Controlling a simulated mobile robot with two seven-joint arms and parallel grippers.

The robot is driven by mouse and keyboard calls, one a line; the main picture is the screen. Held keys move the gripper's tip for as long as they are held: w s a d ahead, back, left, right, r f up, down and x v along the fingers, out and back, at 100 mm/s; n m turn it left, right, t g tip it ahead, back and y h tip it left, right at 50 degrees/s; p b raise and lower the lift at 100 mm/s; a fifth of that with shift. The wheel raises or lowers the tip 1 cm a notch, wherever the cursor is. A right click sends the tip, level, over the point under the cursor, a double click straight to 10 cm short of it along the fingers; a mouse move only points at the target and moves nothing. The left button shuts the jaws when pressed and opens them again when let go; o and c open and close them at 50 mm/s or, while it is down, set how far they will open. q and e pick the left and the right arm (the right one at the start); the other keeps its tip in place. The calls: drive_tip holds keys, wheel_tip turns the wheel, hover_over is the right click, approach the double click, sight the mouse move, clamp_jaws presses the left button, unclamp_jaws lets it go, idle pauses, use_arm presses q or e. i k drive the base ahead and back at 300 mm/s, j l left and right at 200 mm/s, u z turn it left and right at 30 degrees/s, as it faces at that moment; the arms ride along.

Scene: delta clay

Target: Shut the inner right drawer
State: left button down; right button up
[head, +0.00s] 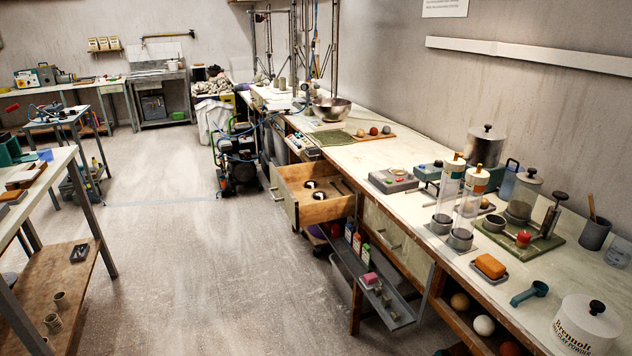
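A wooden drawer (322,208) is pulled out of the long workbench on the right, near the middle of the view. Its pale front (283,203) faces left and carries a handle. Two small round dark-and-white items and some thin tools lie inside it. A pale closed drawer front (396,243) with a handle sits nearer, flush under the benchtop. Which of these is the inner right drawer I cannot tell from this view alone. Neither of my grippers shows.
A narrow grey tray (385,303) with bottles and small blocks juts out below the open drawer. The workbench (385,157) holds jars, cylinders and a steel bowl (331,109). A compressor (238,160) stands behind the drawer. The floor (190,270) left of it is clear.

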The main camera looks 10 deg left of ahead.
sight(287, 182)
drive_tip(key=i+j+z, duration=0.25)
drive_tip(key=z, duration=0.15)
drive_tip(key=i+j+z, duration=0.2)
drive_tip(key=j+z, duration=0.2)
drive_tip(key=i+j+z, duration=0.1)
drive_tip(key=j, duration=0.2)
drive_tip(key=i+j+z, duration=0.1)
drive_tip(key=j, duration=0.15)
drive_tip(key=i+j+z, duration=0.1)
drive_tip(key=j, duration=0.2)
drive_tip(key=i+j, duration=0.15)
drive_tip(key=j, duration=0.3)
drive_tip(key=i+j, duration=0.1)
drive_tip(key=j, duration=0.3)
drive_tip(key=i+j, duration=0.15)
drive_tip(key=j, duration=0.3)
drive_tip(key=i+j+z, duration=0.1)
drive_tip(key=j, duration=0.35)
drive_tip(key=i+j, duration=0.15)
drive_tip(key=j, duration=0.3)
